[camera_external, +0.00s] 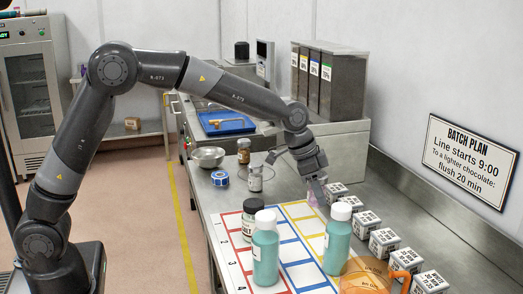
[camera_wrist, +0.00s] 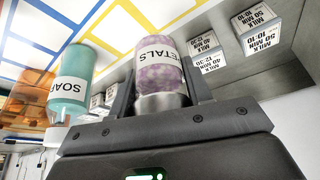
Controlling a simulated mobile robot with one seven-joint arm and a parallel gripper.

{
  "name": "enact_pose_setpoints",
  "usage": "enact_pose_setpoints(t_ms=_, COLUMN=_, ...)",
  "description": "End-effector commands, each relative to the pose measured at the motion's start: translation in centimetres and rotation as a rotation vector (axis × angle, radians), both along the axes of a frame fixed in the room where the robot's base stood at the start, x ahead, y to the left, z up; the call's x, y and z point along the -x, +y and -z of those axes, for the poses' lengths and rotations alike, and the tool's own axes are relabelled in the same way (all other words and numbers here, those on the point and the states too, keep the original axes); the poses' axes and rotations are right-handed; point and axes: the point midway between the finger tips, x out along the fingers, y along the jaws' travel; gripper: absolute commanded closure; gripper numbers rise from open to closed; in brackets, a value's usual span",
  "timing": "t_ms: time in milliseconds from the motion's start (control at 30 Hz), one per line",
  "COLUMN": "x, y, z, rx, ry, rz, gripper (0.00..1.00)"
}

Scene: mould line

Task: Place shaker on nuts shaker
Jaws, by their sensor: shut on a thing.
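My gripper (camera_wrist: 160,92) is shut on a clear shaker labelled "PETALS" (camera_wrist: 157,52), with pink-purple bits inside and a metal band at its gripped end. In the external view my gripper (camera_external: 315,184) is low at the right back edge of the gridded mat (camera_external: 296,212). The shaker is mostly hidden there, with a pinkish part (camera_external: 312,198) showing. I cannot make out a nuts label. A small clear jar with a label (camera_external: 254,180) and a brown-filled jar (camera_external: 244,151) stand behind the mat, left of my gripper.
Two teal bottles (camera_external: 265,257) (camera_external: 338,243) and a dark-lidded jar (camera_external: 251,218) stand on the mat. An amber jug (camera_external: 362,276) is at the front. A blue tape roll (camera_external: 219,178) and steel bowl (camera_external: 207,157) sit at left.

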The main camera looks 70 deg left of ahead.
Motion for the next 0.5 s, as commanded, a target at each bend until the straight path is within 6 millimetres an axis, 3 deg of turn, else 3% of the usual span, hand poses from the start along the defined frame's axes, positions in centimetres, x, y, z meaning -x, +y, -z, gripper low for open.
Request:
enact_pose_setpoints(t_ms=333, x=-0.1, y=0.0, z=-2.7, rx=0.0, ry=-0.003, rz=0.001, gripper=0.8)
enact_pose_setpoints(t_ms=500, x=-0.1, y=0.0, z=-7.2, rx=0.001, ry=-0.007, rz=0.0, gripper=0.8)
